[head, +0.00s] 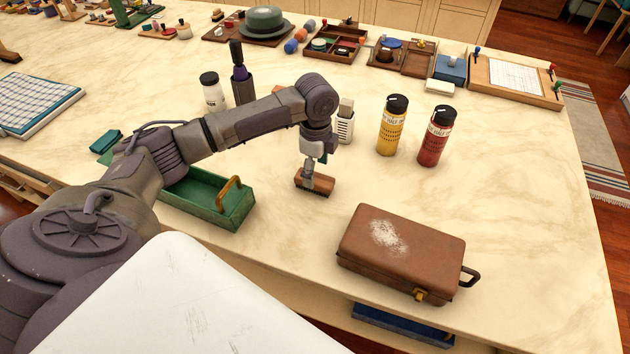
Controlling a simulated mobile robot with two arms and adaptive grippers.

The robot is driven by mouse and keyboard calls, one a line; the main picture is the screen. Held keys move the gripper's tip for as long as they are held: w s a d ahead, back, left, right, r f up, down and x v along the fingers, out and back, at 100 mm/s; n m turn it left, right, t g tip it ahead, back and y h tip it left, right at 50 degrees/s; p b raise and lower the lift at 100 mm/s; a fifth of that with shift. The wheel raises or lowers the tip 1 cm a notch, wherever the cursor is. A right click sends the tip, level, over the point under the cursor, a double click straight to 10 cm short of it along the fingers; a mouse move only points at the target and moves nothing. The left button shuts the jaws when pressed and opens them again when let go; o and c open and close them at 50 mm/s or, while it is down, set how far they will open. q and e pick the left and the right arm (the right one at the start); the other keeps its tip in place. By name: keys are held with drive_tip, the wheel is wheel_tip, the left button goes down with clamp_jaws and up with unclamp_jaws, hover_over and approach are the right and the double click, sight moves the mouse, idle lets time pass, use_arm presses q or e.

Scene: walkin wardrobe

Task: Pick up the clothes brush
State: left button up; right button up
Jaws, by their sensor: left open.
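The clothes brush (323,187) looks like a small brown wooden block lying on the pale marble-look tabletop, left of the brown case. My left gripper (308,176) points down right at the brush, its fingers overlapping the brush's near top side. The gripper is open; whether the fingers touch the brush I cannot tell. Part of the brush is hidden behind the fingers. My right gripper is not in view.
A brown case (405,248) with a white dusty patch lies front right. A green tray (210,198) stands left, partly behind my arm. A yellow can (391,128), a red can (436,140) and a white container (344,127) stand behind. Bare tabletop lies right of the cans.

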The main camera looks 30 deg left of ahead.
use_arm(q)
drive_tip(key=shift+a+f, duration=0.2)
drive_tip(key=shift+f, duration=0.65)
drive_tip(key=f, duration=0.2)
drive_tip(key=shift+w+a+f, duration=0.15)
drive_tip(key=shift+w+f, duration=0.05)
drive_tip(key=shift+f, duration=0.1)
drive_tip(key=shift+f+p, duration=0.3)
drive_tip(key=shift+f, duration=0.2)
drive_tip(key=c, duration=1.3)
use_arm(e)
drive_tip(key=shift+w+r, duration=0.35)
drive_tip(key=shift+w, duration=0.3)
